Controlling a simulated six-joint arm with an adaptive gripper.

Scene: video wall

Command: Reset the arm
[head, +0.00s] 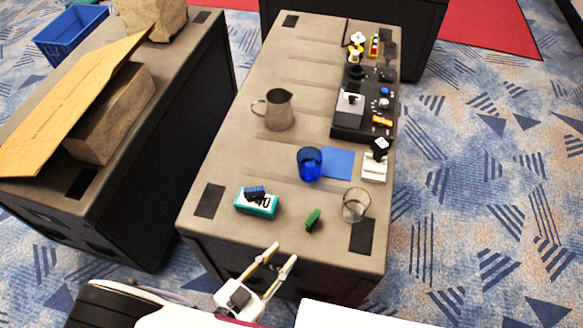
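My gripper (278,260) shows at the bottom middle of the head view, in front of the near edge of the grey table (232,165). Its two light fingers are spread apart with nothing between them. It is apart from the objects on the table. The nearest are a teal and white box (257,206) with a dark blue item on top, and a green block (313,219). Part of my arm is cut off by the bottom edge of the picture.
A metal pitcher (279,112), a blue cup (309,164), a blue square (338,162) and a clear glass (355,205) stand on the table. A black tray (346,132) with small parts lies along the right edge. Another table at left holds stone blocks and a board (60,110).

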